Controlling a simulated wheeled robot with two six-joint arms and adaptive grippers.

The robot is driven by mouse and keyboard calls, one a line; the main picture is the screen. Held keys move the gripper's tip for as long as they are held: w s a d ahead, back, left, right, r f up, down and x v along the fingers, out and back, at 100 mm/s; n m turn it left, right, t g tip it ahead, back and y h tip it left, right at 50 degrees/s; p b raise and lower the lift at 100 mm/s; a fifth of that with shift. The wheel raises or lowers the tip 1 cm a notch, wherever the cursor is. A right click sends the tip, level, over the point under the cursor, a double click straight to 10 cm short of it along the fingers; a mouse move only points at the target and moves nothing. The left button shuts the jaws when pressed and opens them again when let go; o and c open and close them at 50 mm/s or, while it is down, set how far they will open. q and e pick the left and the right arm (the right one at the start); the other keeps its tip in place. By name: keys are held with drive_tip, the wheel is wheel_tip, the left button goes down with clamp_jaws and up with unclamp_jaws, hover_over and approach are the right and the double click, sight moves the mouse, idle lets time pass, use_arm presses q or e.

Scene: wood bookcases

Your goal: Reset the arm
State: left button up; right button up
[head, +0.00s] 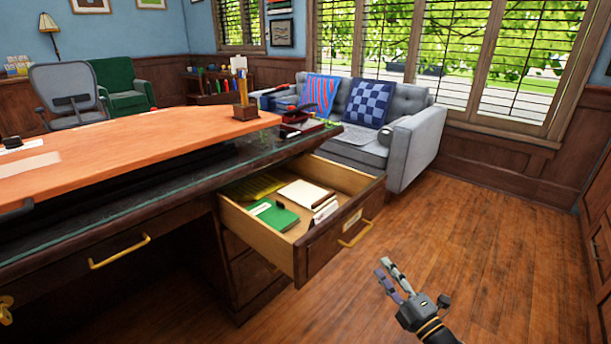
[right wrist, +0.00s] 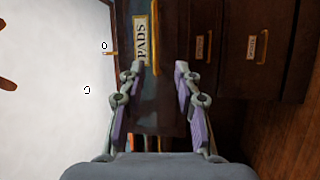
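My right gripper (head: 391,278) is in the lower right of the head view, over the wood floor and apart from the open drawer. It also shows in the right wrist view (right wrist: 159,75), with its two fingers spread and nothing between them. The open desk drawer (head: 335,243) has a brass handle (head: 355,234) and stands to the left of this gripper. In the right wrist view a drawer front with a "PADS" label (right wrist: 141,40) lies ahead of the fingers. My left gripper is not in view.
The open drawer holds a green book (head: 273,215) and a cream pad (head: 303,193). The desk (head: 140,135) fills the left side. A grey sofa (head: 415,143) stands behind, under the windows. The floor (head: 470,235) to the right is clear.

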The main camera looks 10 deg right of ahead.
drive_tip(key=s+a+f+m+g+h, duration=0.1)
drive_tip(key=s+a+f+m+g, duration=0.25)
drive_tip(key=s+f+m, duration=0.3)
drive_tip(key=s+a+f+m+g+h+p, duration=0.1)
drive_tip(key=s+a+f+m+g+h, duration=0.15)
drive_tip(key=s+f+m+g, duration=0.35)
drive_tip(key=s+a+f+m+g, duration=0.3)
drive_tip(key=s+a+f+m, duration=0.1)
drive_tip(key=s+f+m, duration=0.25)
use_arm(q)
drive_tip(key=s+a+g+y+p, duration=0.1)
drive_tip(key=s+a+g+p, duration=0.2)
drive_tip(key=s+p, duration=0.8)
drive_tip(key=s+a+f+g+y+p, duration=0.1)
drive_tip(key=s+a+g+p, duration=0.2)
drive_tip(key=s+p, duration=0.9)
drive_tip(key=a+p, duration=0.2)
drive_tip(key=p, duration=0.9)
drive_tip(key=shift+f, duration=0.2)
use_arm(e)
drive_tip(key=s+d+g+h, duration=0.1)
drive_tip(key=s+d, duration=0.3)
drive_tip(key=s, duration=0.7)
drive_tip(key=s+d+g+h, duration=0.1)
drive_tip(key=s+d+g, duration=0.3)
drive_tip(key=s, duration=0.7)
drive_tip(key=shift+s+d+f, duration=0.2)
drive_tip(key=shift+s+f, duration=0.15)
